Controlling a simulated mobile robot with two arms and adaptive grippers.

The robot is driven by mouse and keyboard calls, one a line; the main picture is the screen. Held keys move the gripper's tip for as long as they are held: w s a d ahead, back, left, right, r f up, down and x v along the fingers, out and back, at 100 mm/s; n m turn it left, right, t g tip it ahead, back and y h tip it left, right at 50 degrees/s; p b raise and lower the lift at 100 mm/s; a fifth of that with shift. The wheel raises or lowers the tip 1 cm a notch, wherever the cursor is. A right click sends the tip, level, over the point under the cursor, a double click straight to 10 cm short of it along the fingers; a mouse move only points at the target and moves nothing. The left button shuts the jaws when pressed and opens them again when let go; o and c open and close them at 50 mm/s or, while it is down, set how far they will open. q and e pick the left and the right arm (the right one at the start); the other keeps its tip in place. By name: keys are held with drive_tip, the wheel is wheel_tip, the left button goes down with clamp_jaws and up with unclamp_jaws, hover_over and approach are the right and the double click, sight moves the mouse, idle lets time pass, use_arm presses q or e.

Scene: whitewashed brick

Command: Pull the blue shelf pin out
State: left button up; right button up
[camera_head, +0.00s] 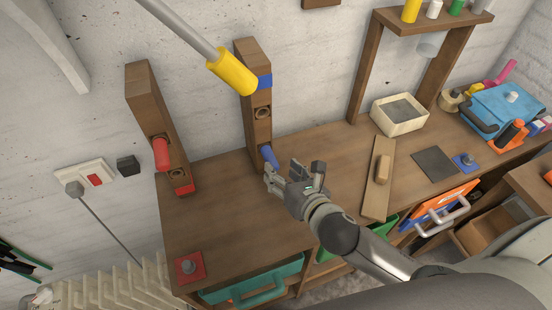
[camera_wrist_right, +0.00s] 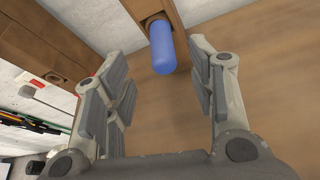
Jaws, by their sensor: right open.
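The blue shelf pin (camera_head: 270,158) sticks out of the lower hole in the right wooden post (camera_head: 256,125), which has a blue band. In the right wrist view the blue pin (camera_wrist_right: 162,48) points toward me, ahead of the fingers and between their lines. My right gripper (camera_head: 290,177) is open and empty, just in front of the pin. In the right wrist view the right gripper (camera_wrist_right: 160,95) has its fingers spread wide, with no visible contact with the pin. My left gripper is not in view.
A left post (camera_head: 143,95) holds a red pin (camera_head: 161,154). A yellow-ended pole (camera_head: 231,73) crosses above.

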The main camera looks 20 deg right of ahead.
sight(275, 163)
drive_tip(key=x, duration=0.3)
drive_tip(key=shift+w+d, duration=0.1)
drive_tip(key=shift+w, duration=0.25)
drive_tip(key=p+x, duration=0.1)
drive_tip(key=x, duration=0.1)
drive_tip(key=shift+w+f, duration=0.15)
drive_tip(key=shift+w, duration=0.15)
drive_tip(key=shift+w+f, duration=0.1)
drive_tip(key=shift+w, duration=0.25)
drive_tip(key=shift+f, duration=0.1)
drive_tip(key=c, duration=1.1)
drive_tip(key=o, duration=0.4)
drive_tip(key=shift+c, duration=0.2)
clamp_jaws()
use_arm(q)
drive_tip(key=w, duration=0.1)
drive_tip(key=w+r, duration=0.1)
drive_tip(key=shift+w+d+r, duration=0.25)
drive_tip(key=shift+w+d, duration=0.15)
